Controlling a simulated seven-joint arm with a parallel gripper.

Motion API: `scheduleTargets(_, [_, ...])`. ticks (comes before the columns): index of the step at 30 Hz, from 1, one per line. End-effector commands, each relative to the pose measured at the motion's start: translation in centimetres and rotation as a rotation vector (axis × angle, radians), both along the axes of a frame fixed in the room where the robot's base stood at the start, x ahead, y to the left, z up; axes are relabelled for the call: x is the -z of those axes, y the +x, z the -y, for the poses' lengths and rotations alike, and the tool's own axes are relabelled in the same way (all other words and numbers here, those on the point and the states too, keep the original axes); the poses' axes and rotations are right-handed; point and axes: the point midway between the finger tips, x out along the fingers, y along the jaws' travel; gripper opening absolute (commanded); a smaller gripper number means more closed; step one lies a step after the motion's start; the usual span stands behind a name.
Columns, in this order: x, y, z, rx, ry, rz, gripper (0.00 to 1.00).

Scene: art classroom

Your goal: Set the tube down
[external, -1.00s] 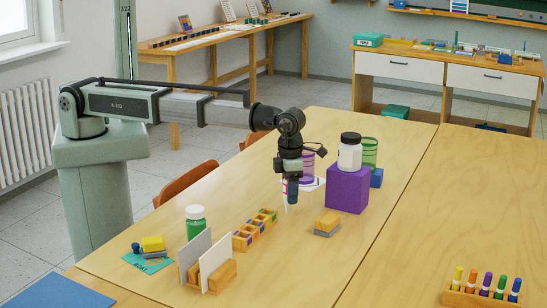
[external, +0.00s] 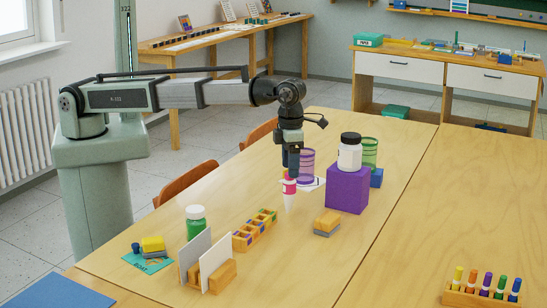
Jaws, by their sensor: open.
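A white jar with a black lid (external: 350,152) stands on the purple block (external: 347,189). A purple cup (external: 307,165) is behind the tube. A yellow-and-grey block (external: 327,222) lies to the right, and a compartmented wooden tray (external: 254,230) lies front left.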

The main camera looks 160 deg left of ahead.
Motion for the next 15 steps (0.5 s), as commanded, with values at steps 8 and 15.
scheduleTargets(8, [-3.4,0.0,0.0,0.000,0.001,0.001,0.65])
scheduleTargets(15, [-4.0,0.0,0.0,0.000,-0.001,0.000,0.65])
